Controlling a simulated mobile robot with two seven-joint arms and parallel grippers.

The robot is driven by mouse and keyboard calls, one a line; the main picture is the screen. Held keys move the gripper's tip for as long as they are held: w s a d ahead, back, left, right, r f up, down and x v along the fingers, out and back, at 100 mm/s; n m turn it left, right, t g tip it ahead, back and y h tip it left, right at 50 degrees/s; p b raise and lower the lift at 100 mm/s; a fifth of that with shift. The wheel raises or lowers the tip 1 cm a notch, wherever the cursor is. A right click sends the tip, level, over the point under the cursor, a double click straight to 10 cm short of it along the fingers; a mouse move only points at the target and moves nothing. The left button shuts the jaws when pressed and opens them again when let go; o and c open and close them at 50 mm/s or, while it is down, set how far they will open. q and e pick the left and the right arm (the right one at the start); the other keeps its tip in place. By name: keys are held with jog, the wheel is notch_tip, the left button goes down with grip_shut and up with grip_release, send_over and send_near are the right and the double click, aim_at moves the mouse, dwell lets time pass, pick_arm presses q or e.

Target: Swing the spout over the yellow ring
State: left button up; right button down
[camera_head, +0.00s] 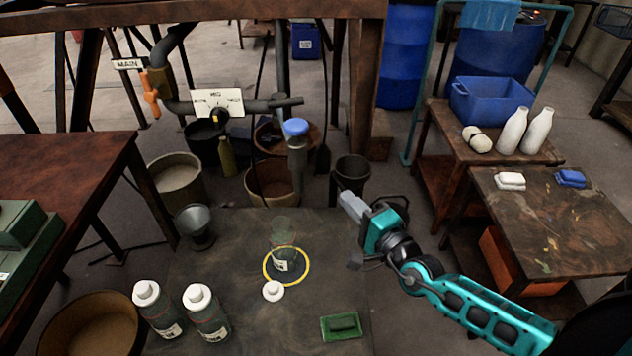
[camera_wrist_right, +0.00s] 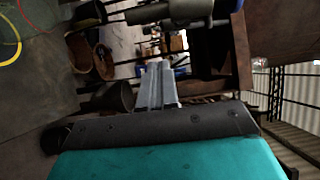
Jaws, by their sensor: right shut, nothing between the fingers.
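The yellow ring (camera_head: 265,266) lies flat on the dark table, and a clear jar (camera_head: 284,240) with a label stands inside it. A grey pipe (camera_head: 270,104) runs to the right from behind a white dial plate. Near its end stands a grey upright piece (camera_head: 297,160) with a blue cap (camera_head: 296,127), behind the ring. I cannot tell which part is the spout. My right gripper (camera_head: 350,205) is shut and empty, right of the ring and apart from the pipe. Its fingers (camera_wrist_right: 158,85) show in the right wrist view, with part of the ring (camera_wrist_right: 17,50) at upper left. My left gripper is not in view.
Two capped bottles (camera_head: 205,312), a white lid (camera_head: 273,291) and a green sponge tray (camera_head: 342,327) are at the table's front. A metal funnel-like cup (camera_head: 195,225) is at its left edge. A dark bucket (camera_head: 351,172) stands behind. Side tables are at right.

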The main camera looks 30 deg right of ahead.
aim_at(299, 176)
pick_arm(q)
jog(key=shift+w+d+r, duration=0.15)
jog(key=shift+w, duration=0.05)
pick_arm(e)
jog(key=w+a, duration=0.4)
jog(key=w, duration=0.4)
jog(key=shift+w, duration=0.15)
jog(key=shift+r, duration=0.1)
jog(key=a+p, duration=0.1)
jog(key=a+m+h+p, duration=0.1)
jog(key=p, duration=0.1)
jog(key=shift+w+a+r+h, duration=0.15)
jog(key=shift+r+h, duration=0.15)
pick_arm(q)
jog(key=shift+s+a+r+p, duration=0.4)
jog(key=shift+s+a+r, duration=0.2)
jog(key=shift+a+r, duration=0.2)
pick_arm(e)
jog(key=a, duration=0.2)
jog(key=w+a, duration=0.1)
jog(key=a, duration=0.1)
jog(key=shift+a+f, duration=0.1)
jog(key=shift+f, duration=0.2)
